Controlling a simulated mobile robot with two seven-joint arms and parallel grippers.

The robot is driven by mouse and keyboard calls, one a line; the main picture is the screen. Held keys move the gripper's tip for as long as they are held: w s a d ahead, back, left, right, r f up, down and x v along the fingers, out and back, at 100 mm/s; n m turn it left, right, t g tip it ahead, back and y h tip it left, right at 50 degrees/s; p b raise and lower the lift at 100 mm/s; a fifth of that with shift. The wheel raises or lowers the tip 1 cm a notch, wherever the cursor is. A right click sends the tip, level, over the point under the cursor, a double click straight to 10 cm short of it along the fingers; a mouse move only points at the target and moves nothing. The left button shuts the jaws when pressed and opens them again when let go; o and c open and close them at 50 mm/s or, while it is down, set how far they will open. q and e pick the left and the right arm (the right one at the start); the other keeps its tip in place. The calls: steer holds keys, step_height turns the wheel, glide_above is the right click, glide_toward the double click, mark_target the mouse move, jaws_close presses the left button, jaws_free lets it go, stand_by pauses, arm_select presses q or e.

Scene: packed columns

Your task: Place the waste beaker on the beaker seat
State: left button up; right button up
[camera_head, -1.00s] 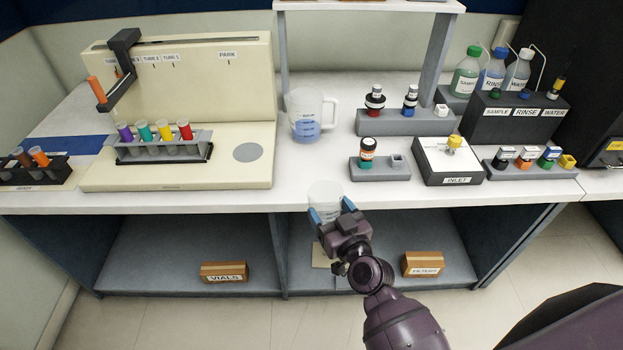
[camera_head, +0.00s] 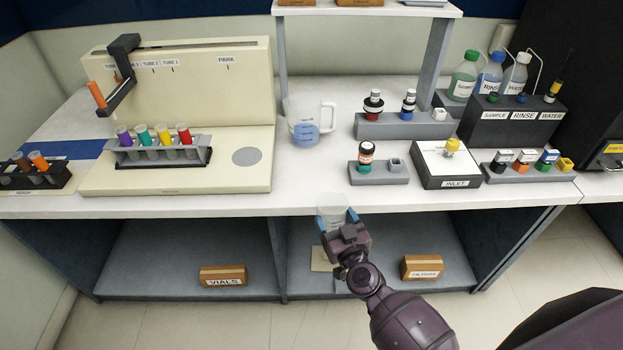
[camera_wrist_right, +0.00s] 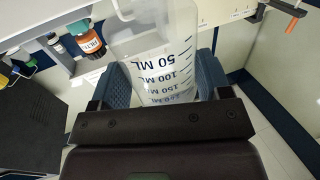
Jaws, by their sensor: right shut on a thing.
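My right gripper (camera_head: 338,222) is shut on the waste beaker (camera_head: 332,203), a clear cup, at the bench's front edge. In the right wrist view the beaker (camera_wrist_right: 155,55) stands between the blue finger pads and shows dark volume marks. I cannot tell whether it touches the bench. The beaker seat is probably the round grey disc (camera_head: 246,156) on the base of the cream machine (camera_head: 200,60), left of and behind my gripper; nothing stands on it. My left gripper is not in view.
A jug (camera_head: 306,122) with blue liquid stands behind the beaker. A tube rack (camera_head: 160,155) with coloured caps sits left of the disc. A vial block (camera_head: 380,174) and the INLET box (camera_head: 447,165) stand to the right. The bench between disc and vial block is mostly clear.

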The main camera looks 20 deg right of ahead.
steer(key=w+b, duration=0.1)
steer(key=w, duration=0.9)
steer(key=shift+w+a+f+b, duration=0.15)
steer(key=shift+w+b, duration=0.15)
steer(key=shift+b, duration=0.05)
steer(key=shift+w, duration=0.55)
steer(key=w+b, duration=0.1)
steer(key=w, duration=0.2)
steer(key=shift+w, duration=0.35)
steer(key=shift+w+r, duration=0.2)
steer(key=shift+w, duration=0.15)
steer(key=shift+f, duration=0.15)
steer(key=o, duration=0.9)
steer(key=shift+o, duration=0.2)
